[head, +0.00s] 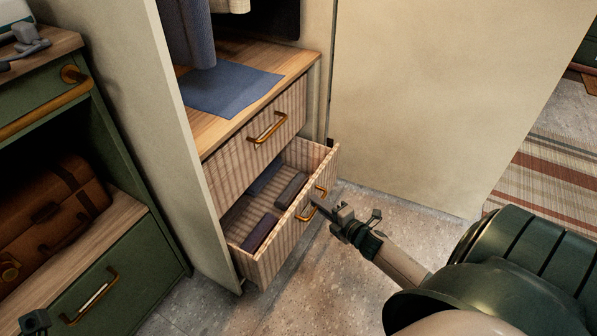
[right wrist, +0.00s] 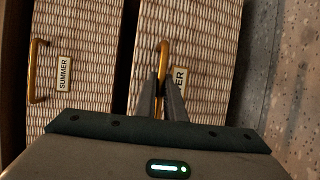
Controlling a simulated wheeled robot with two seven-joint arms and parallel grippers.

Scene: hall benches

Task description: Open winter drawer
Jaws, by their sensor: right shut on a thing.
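The lower wicker-front drawer (head: 285,235) of the wardrobe stands pulled out, its inside showing. In the right wrist view its front (right wrist: 195,45) bears a label (right wrist: 180,81) that ends in "ER", the rest hidden behind a finger. My right gripper (head: 319,207) is shut on this drawer's brass handle (right wrist: 163,50), with a finger on each side of the bar. The upper drawer (head: 255,127) is closed; its label (right wrist: 64,74) reads SUMMER in the right wrist view. A dark piece at the head view's lower left corner appears to be my left gripper (head: 36,322), its jaws unclear.
Several dark folded or boxy items (head: 260,232) lie in the open drawer. A blue cloth (head: 228,90) lies on the wooden shelf above. An open pale door (head: 420,90) stands to the right. A green cabinet (head: 100,300) with a brown suitcase (head: 45,210) is at left.

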